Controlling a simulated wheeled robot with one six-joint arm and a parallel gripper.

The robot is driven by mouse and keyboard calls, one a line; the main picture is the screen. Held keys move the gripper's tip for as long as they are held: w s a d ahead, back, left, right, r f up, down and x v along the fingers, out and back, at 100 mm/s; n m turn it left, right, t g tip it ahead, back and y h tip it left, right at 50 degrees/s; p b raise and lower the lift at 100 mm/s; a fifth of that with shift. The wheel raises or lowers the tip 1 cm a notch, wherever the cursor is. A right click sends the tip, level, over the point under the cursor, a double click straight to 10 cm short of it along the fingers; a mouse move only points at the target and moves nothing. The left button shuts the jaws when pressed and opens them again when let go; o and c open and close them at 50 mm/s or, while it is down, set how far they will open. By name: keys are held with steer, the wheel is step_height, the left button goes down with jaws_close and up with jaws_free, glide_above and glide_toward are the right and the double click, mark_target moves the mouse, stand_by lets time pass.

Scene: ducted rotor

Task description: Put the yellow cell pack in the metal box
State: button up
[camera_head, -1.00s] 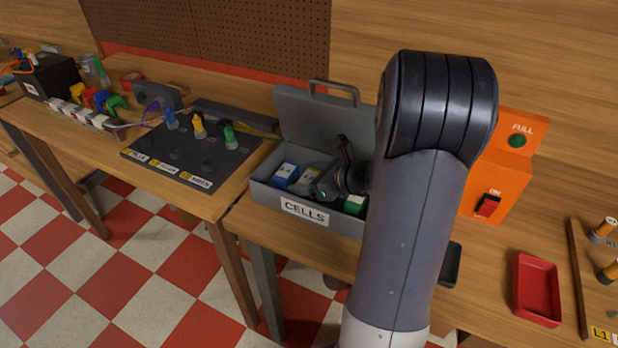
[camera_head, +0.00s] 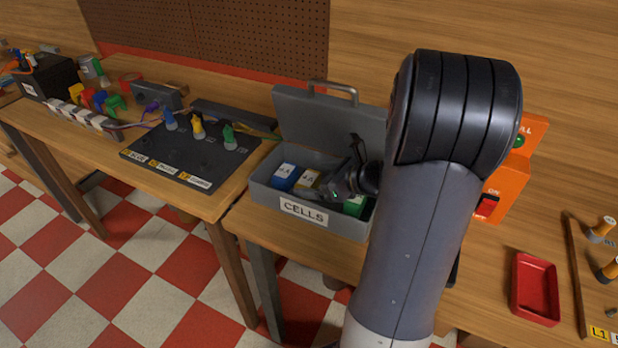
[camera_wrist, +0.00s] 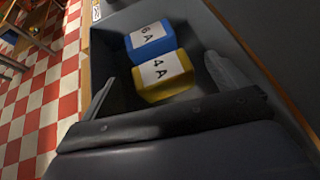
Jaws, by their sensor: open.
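The grey metal box (camera_head: 305,209) labelled CELLS stands on the bench with its lid raised. The yellow cell pack (camera_head: 308,180), with a white label, lies inside it. In the wrist view the yellow pack (camera_wrist: 170,85) reads 4A and sits against the blue pack. My gripper (camera_head: 335,185) is at the box opening, just right of the yellow pack in the head view. In the wrist view my gripper (camera_wrist: 160,88) is open, its fingers apart with nothing held, and the yellow pack shows ahead between them.
A blue pack (camera_head: 284,175) lies left of the yellow one, and a green pack (camera_head: 355,206) lies at the box's right end. The raised lid (camera_head: 315,120) stands behind. An orange unit (camera_head: 507,197) and a red tray (camera_head: 536,288) are to the right.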

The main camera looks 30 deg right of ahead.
steer(key=v, duration=0.8)
steer(key=shift+s, duration=0.3)
steer(key=shift+d+r, duration=0.1)
steer(key=shift+d, duration=0.05)
stand_by(0.7)
